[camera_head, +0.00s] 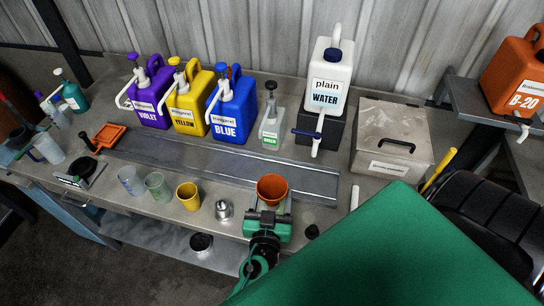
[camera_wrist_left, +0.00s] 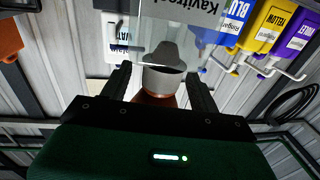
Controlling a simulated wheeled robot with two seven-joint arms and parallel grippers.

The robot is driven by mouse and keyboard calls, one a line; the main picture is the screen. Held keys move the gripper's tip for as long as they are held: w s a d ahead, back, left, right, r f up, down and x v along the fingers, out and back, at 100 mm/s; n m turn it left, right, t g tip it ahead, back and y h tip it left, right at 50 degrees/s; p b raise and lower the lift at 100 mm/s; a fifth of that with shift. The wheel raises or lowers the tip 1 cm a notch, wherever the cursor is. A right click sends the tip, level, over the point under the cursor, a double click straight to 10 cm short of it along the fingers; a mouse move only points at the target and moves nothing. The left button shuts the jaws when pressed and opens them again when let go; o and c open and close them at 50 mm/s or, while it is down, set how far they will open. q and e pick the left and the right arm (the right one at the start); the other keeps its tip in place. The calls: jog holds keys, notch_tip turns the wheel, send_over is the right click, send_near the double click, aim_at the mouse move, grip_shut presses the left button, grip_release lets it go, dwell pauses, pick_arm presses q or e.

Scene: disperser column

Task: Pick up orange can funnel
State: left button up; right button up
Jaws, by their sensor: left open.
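The orange funnel (camera_head: 272,186), cup-like with a dark inside, is near the front edge of the bench in the head view. My left gripper (camera_head: 269,209), green and dark, is right at its near side and open. In the left wrist view, the two dark fingers of the left gripper (camera_wrist_left: 160,88) are spread apart. A strip of orange funnel (camera_wrist_left: 160,97) shows between them, next to a pale grey and dark grey shape. I cannot tell whether the fingers touch the funnel. My right gripper is not in view.
A silver metal vessel (camera_head: 223,209) and yellow cup (camera_head: 188,196) stand to the left. Violet (camera_head: 151,97), yellow (camera_head: 187,105) and blue (camera_head: 230,115) canisters and a white water can (camera_head: 330,75) line the back. A metal box (camera_head: 392,137) is right. A large green surface covers the lower right.

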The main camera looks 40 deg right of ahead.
pick_arm(q)
jog(key=shift+w+d, duration=0.5)
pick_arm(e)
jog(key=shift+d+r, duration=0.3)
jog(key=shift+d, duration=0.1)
pick_arm(q)
jog(key=c, duration=1)
jog(key=shift+c, duration=0.2)
